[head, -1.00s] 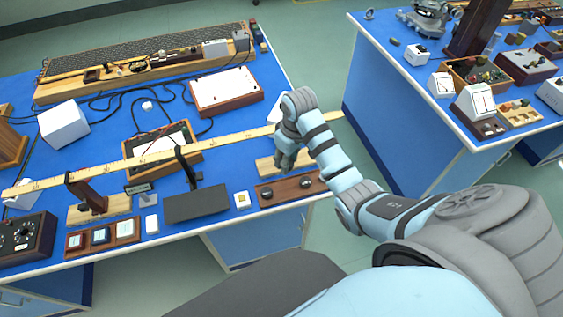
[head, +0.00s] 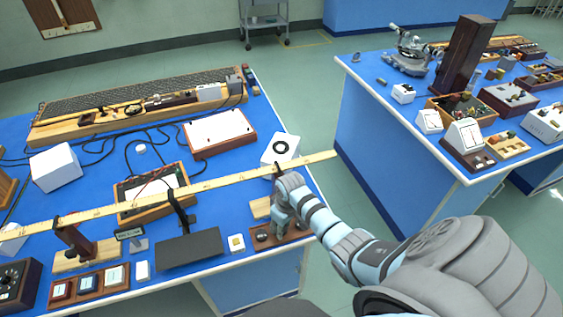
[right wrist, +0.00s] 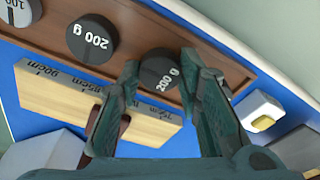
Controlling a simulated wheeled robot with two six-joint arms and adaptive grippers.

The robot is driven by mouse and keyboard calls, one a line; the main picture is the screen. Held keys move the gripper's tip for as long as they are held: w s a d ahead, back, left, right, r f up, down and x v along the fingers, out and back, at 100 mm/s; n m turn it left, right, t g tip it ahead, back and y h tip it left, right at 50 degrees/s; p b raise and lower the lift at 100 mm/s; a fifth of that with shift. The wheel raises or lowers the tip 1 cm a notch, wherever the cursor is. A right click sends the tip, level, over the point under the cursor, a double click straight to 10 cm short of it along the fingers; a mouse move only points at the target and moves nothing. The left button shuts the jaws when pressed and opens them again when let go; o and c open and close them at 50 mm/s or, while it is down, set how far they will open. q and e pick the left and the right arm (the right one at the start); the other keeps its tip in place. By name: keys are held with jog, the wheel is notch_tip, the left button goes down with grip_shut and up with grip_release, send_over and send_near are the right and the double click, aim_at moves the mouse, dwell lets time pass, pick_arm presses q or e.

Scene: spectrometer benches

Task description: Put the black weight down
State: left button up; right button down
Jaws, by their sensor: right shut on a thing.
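My right gripper (head: 279,224) is low over the brown wooden weight tray (right wrist: 135,42) at the front right of the near bench. In the right wrist view its two fingers (right wrist: 160,85) are closed on the sides of a black round weight (right wrist: 158,72) marked 200 g. The weight is at the tray; whether its underside touches the wood I cannot tell. Another black 200 g weight (right wrist: 92,38) sits in the tray beside it, apart from the fingers. A weight marked 100 (right wrist: 18,12) is cut by the picture's corner. My left gripper is out of view.
A long wooden measuring stick (head: 230,180) crosses the bench close behind my right gripper. A small white box with a yellow top (head: 236,243) stands left of the tray. A dark flat plate (head: 190,248) lies further left. The bench's front edge is close.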

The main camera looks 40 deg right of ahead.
aim_at(285, 231)
jog(key=c, duration=1.4)
grip_release()
jog(key=shift+c, duration=0.2)
jog(key=shift+r, duration=0.15)
notch_tip(285, 231, up, 12)
jog(key=s, duration=0.1)
jog(key=shift+s+p, duration=0.2)
jog(key=shift+p, duration=0.1)
